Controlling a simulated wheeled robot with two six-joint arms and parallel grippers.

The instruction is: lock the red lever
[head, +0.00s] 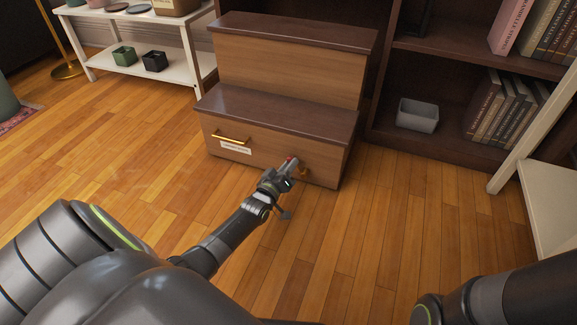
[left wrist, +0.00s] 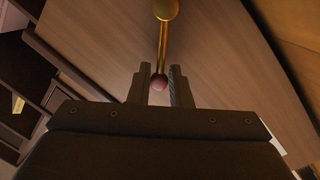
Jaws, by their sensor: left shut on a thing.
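The red lever is a brass rod with a round reddish knob on the front of the wooden step unit. In the head view its red knob (head: 291,159) shows at my left gripper (head: 286,168), with a bit of brass just to the right. In the left wrist view the brass rod (left wrist: 163,45) runs from a round brass pivot (left wrist: 165,8) to the knob (left wrist: 160,84), which sits between the two fingers of my left gripper (left wrist: 160,82). My left gripper is shut on the lever at its knob end. My right gripper is out of view.
The step unit (head: 292,55) has a drawer front with a brass handle (head: 231,138) and a white label (head: 235,148). A white shelf (head: 150,68) stands at the left and a dark bookcase (head: 455,62) with a grey bin (head: 417,115) at the right. The wooden floor is clear.

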